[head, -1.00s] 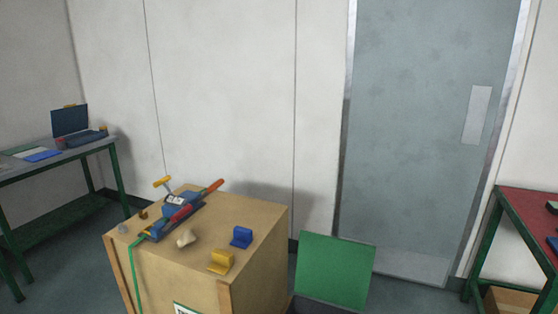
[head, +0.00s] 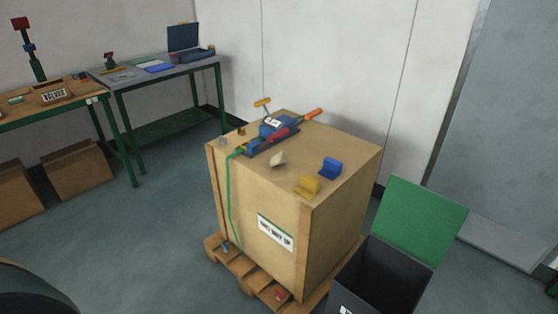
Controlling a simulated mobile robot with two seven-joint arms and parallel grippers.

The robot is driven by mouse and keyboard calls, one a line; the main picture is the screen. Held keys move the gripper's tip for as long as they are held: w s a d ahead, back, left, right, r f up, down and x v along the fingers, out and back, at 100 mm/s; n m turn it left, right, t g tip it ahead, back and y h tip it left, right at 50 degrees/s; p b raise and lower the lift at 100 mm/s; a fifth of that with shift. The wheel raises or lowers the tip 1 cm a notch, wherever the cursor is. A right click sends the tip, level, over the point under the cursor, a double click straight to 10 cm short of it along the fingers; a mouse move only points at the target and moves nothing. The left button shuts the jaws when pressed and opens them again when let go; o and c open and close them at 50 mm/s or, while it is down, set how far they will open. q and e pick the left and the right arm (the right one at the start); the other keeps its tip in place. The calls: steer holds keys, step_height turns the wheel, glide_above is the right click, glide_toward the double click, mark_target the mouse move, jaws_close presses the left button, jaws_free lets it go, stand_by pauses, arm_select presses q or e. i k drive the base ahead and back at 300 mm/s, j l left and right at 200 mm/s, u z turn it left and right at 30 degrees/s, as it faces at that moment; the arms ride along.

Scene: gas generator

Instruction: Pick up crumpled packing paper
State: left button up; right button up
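A small cream-coloured crumpled lump, which looks like the packing paper (head: 278,160), lies on top of the wooden crate (head: 342,167) in the head view. It is near the middle of the crate top, in front of a blue tool with red and orange parts (head: 270,134). A smaller greyish lump (head: 222,142) lies near the crate's left corner; I cannot tell what it is. Neither of my grippers is in view.
A yellow block (head: 307,186) and a blue block (head: 331,167) sit on the crate. The crate stands on a pallet (head: 247,281). An open dark bin (head: 383,280) with a green lid (head: 420,220) stands at right.

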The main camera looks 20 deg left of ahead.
mark_target(280, 158)
steer(key=i+j, duration=0.95)
steer(key=j, duration=0.15)
steer(key=l+z, duration=0.05)
